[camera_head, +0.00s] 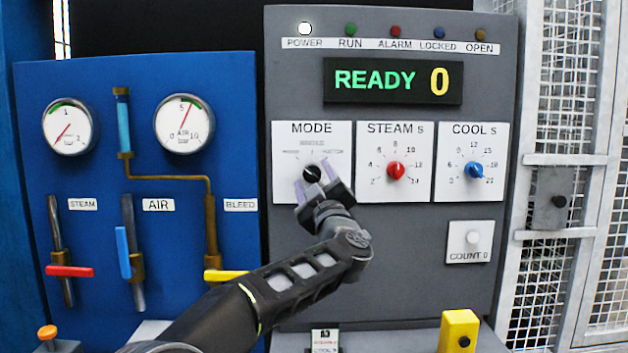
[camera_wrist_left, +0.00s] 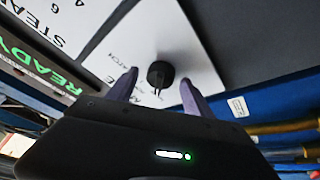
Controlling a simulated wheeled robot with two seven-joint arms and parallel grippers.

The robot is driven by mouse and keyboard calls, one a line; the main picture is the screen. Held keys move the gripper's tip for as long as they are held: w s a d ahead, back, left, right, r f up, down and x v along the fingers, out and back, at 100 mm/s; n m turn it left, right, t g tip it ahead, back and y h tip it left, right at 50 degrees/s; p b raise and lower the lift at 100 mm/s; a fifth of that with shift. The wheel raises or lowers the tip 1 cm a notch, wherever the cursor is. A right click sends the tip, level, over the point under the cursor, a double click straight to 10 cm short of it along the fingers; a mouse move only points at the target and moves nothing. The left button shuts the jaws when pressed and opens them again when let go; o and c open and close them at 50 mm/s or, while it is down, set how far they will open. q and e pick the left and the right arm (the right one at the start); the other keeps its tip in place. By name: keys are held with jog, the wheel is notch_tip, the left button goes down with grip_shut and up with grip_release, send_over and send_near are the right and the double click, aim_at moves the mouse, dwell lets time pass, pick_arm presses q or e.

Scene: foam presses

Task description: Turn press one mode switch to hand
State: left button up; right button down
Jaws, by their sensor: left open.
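The mode switch is a black knob (camera_head: 312,173) on the white MODE plate (camera_head: 330,135) of the grey control panel. In the left wrist view the knob (camera_wrist_left: 160,74) stands out from its plate (camera_wrist_left: 200,60). My left gripper (camera_head: 316,185) is at the knob, with its two pale purple fingers apart, one on each side of it. In the left wrist view my left gripper (camera_wrist_left: 157,88) shows gaps between the knob and both fingers. The small mode labels are partly hidden and too blurred to read fully. My right gripper is not in view.
Right of the MODE plate are the red STEAM knob (camera_head: 396,170) and blue COOL knob (camera_head: 473,170). The display (camera_head: 392,82) reads READY 0, and the white POWER lamp (camera_head: 305,29) is lit. A blue panel (camera_head: 100,180) with gauges and valves stands left.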

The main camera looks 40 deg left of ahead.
pick_arm(q)
jog(key=b+v, duration=0.2)
jog(key=v, duration=0.6)
jog(key=shift+w, duration=0.1)
dwell(0.4)
